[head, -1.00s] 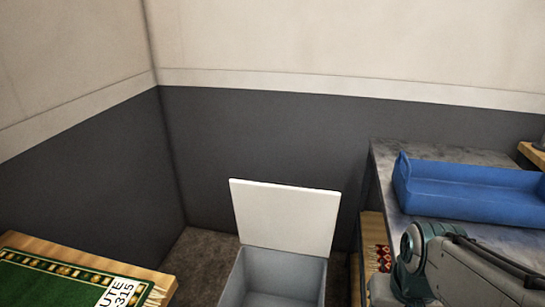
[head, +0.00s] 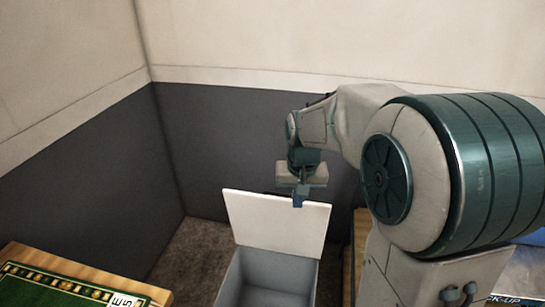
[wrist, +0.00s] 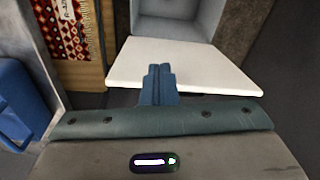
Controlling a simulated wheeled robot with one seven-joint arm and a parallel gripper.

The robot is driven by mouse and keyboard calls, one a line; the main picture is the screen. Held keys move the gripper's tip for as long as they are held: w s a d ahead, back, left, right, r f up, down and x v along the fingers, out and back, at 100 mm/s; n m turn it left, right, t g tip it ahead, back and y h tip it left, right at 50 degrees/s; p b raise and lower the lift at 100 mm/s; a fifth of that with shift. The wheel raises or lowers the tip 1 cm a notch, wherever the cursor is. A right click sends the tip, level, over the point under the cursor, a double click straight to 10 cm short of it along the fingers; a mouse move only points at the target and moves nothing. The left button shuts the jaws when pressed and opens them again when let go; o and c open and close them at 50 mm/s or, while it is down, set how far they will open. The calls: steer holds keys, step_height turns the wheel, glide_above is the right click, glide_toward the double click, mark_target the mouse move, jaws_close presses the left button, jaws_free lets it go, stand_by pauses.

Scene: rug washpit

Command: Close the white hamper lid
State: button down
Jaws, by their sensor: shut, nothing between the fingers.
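The white hamper lid (head: 276,222) stands raised at the back of the hamper (head: 268,277), whose grey inside is open to view. In the wrist view the lid (wrist: 190,72) lies across the middle, with the hamper opening (wrist: 178,18) beyond it. My gripper (head: 298,202) is shut and empty, fingers pointing down at the lid's top edge, right of its middle. In the wrist view my fingertips (wrist: 160,70) overlap the lid's near edge. I cannot tell if they touch it.
A green patterned rug on a wooden surface (head: 60,285) is at the lower left. In the wrist view, a blue tray (wrist: 15,100) is at the left edge and a patterned rug (wrist: 68,28) at the upper left. Dark walls (head: 230,140) stand close behind the hamper.

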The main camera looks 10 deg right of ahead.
steer(key=w+r+m+p, duration=0.25)
steer(key=w+p, duration=0.85)
steer(key=w, duration=0.8)
step_height(320, 180, down, 12)
steer(key=s+p, duration=0.2)
steer(key=shift+a, duration=0.25)
steer(key=shift+s+r, duration=0.1)
